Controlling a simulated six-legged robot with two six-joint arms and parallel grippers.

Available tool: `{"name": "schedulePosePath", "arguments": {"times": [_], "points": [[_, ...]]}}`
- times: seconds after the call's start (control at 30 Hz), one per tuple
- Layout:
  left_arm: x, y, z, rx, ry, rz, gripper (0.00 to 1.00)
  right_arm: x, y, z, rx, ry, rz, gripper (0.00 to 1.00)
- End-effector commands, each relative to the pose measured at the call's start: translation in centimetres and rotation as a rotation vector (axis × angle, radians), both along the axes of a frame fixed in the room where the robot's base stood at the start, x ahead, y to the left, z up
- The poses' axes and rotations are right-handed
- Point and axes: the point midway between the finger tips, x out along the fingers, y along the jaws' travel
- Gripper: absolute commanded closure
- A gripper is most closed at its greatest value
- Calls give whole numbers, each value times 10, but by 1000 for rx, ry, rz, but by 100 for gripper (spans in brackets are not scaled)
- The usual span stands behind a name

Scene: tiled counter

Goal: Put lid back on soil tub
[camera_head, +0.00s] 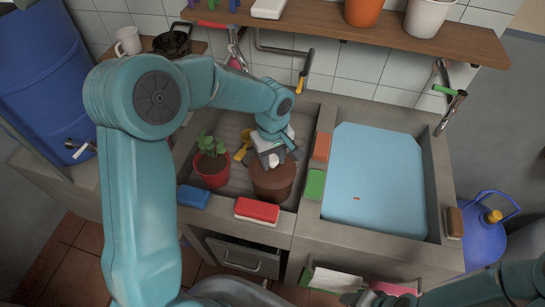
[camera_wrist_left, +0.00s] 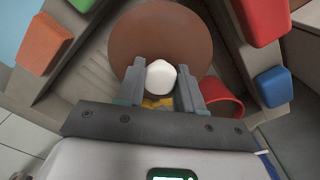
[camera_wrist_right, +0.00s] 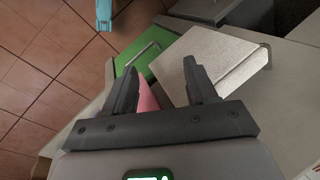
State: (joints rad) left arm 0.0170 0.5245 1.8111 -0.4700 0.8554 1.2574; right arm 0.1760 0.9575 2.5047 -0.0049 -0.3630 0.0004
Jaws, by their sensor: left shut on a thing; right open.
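The soil tub (camera_head: 271,188) is a brown round container standing in the left sink basin. My left gripper (camera_head: 272,157) is directly above it, pointing down. In the left wrist view the left gripper (camera_wrist_left: 160,85) is shut on the white knob (camera_wrist_left: 161,75) of a round brown lid (camera_wrist_left: 150,32). The lid lies over the tub's top; whether it is fully seated I cannot tell, as the gripper and lid hide the rim. My right gripper (camera_wrist_right: 165,85) is open and empty, above the counter's front edge.
A potted plant (camera_head: 211,163) stands close left of the tub, with a yellow item (camera_head: 243,145) behind. Blue (camera_head: 194,197), red (camera_head: 257,211), green (camera_head: 314,184) and orange (camera_head: 322,146) blocks sit on the basin rims. The right basin (camera_head: 372,180) is pale blue and mostly clear.

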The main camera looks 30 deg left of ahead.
Motion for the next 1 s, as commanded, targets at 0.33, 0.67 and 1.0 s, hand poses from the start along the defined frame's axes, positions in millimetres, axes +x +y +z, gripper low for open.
{"name": "schedulePosePath", "arguments": {"times": [0.33,0.67,1.0], "points": [[0,0,0,-1,-1,0,99,0,0,-2,0,0,0,43],[0,0,0,0,0,0,34,0,0,-2,0,0,0,43],[0,0,0,0,0,0,8,0,0,-3,0,0,0,43]]}}
